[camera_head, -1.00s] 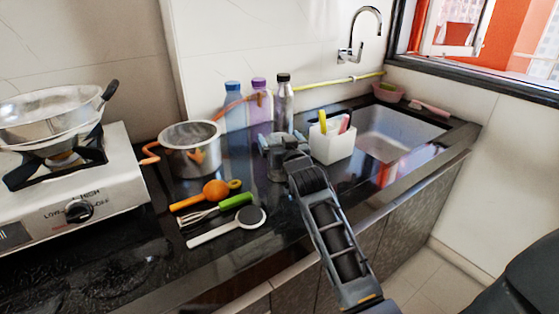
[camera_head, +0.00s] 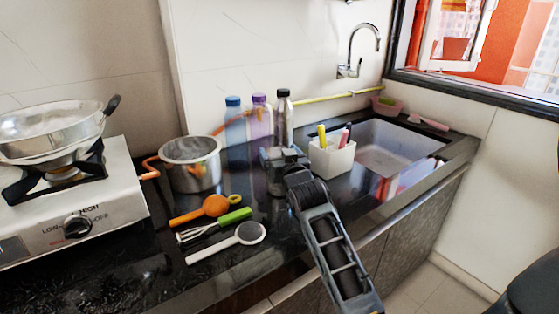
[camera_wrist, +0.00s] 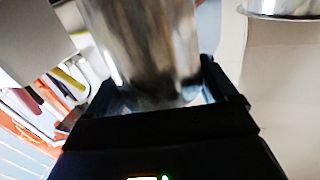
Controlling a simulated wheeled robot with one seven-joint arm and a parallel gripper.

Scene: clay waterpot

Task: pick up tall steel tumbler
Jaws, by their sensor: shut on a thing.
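The tall steel tumbler (camera_wrist: 148,45) fills the upper middle of the wrist view as a shiny metal cylinder between the fingers of my gripper (camera_wrist: 165,100). My gripper is shut on it.
Blue (camera_head: 235,125) and purple (camera_head: 261,122) bottles stand close left of the tumbler. A steel pot (camera_head: 190,165) is further left. A white holder (camera_head: 332,160) stands close right, before the sink (camera_head: 385,145). Several utensils (camera_head: 218,230) lie in front on the black counter.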

